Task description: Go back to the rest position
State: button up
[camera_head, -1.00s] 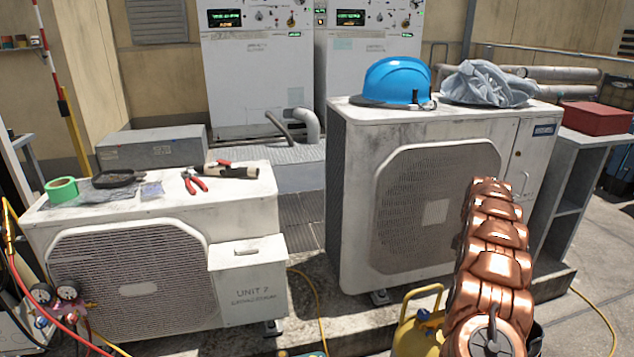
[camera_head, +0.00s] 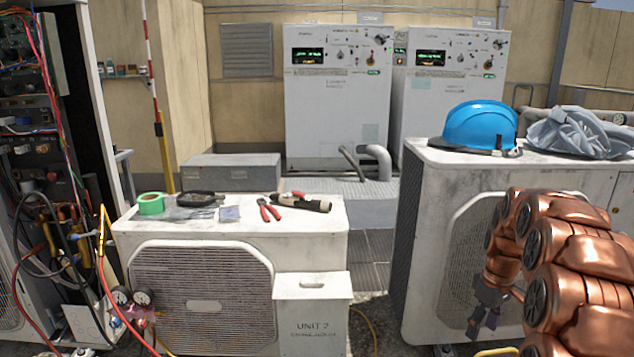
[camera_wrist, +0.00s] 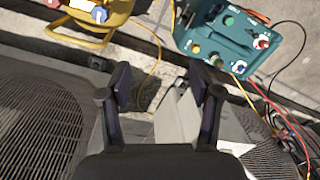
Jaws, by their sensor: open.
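My gripper (camera_head: 487,305) hangs at the right of the head view, in front of the right condenser (camera_head: 412,240), with its fingers pointing down. In the wrist view the two dark fingers (camera_wrist: 160,84) stand apart and nothing is held between them. Below them lie the paved floor and the pale top of a box-shaped part. My copper arm is folded at the right edge and hides part of the right condenser's grille. Whether the gripper touches anything cannot be told from the head view, but the wrist view shows no contact.
Left condenser (camera_head: 135,232) carries green tape (camera_head: 151,203), red pliers (camera_head: 268,210) and other tools. A blue helmet (camera_head: 478,126) and grey cloth (camera_head: 580,132) lie on the right condenser. A teal device (camera_wrist: 226,40) and yellow object (camera_wrist: 100,22) stand below. Hoses hang at left.

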jog(key=s+a+r+m, duration=0.1)
jog(key=s+a+r, duration=0.4)
jog(key=a, duration=0.4)
jog(key=s+a+m+g, duration=0.1)
jog(key=s+a, duration=0.3)
jog(key=s, duration=0.6)
jog(key=s+a+m, duration=0.2)
jog(key=s+a, duration=0.3)
jog(key=s, duration=0.5)
jog(key=s+a+m+g, duration=0.1)
jog(key=s+a, duration=0.3)
jog(key=s, duration=0.6)
jog(key=s+p+v, duration=0.2)
jog(key=p+v, duration=0.8)
jog(key=s+a+r+p+v, duration=0.1)
jog(key=s+p+v, duration=0.1)
jog(key=p+v, duration=0.8)
jog(key=shift+s+a+r+t+h+p, duration=0.3)
jog(key=shift+s+t+h+p, duration=0.1)
jog(key=shift+s+p, duration=0.15)
jog(key=shift+c, duration=0.3)
